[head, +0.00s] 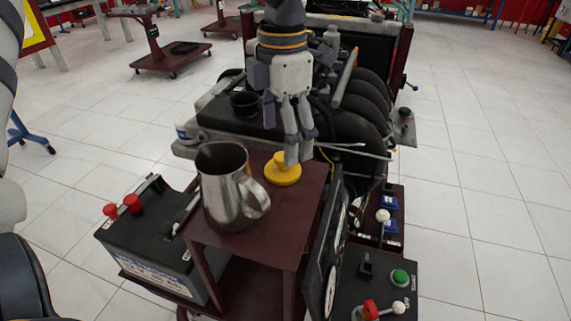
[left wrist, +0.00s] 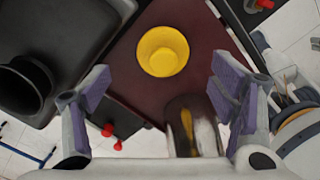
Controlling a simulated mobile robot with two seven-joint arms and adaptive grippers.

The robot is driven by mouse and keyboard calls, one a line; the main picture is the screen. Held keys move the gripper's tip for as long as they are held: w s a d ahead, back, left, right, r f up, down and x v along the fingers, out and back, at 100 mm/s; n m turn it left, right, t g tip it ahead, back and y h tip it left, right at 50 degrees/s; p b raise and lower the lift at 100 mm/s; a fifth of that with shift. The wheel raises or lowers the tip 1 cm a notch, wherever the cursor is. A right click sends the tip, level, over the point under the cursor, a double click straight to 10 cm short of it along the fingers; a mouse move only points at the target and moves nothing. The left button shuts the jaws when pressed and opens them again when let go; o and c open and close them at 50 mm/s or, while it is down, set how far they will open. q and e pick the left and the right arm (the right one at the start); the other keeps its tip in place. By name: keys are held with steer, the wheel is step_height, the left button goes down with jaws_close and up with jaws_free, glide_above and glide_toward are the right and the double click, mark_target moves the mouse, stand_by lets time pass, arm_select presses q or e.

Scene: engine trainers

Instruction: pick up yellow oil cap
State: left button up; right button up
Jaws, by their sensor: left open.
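The yellow oil cap (head: 283,170) sits on the small dark red shelf (head: 262,225), just right of the metal jug. In the left wrist view the cap (left wrist: 162,51) shows from above as a round disc with a raised middle, beyond and between the spread fingers. My left gripper (head: 299,146) points down over the cap in the head view, its fingertips partly covering it. The left wrist view shows the gripper (left wrist: 160,88) open with nothing between its purple-padded fingers. I cannot tell whether a fingertip touches the cap. My right gripper is not in view.
A shiny metal jug (head: 228,190) stands close to the cap on the shelf. A black funnel-like opening (head: 244,103) and the engine's curved black pipes (head: 362,105) lie behind. A battery with red terminals (head: 131,203) is at left, a control panel with a green button (head: 400,276) at right.

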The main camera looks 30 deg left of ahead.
mark_target(282, 156)
arm_select(q)
steer(key=f, duration=0.5)
steer(key=shift+s+d, duration=0.1)
steer(key=shift+s, duration=0.2)
steer(key=c, duration=1.2)
steer(key=shift+r, duration=0.15)
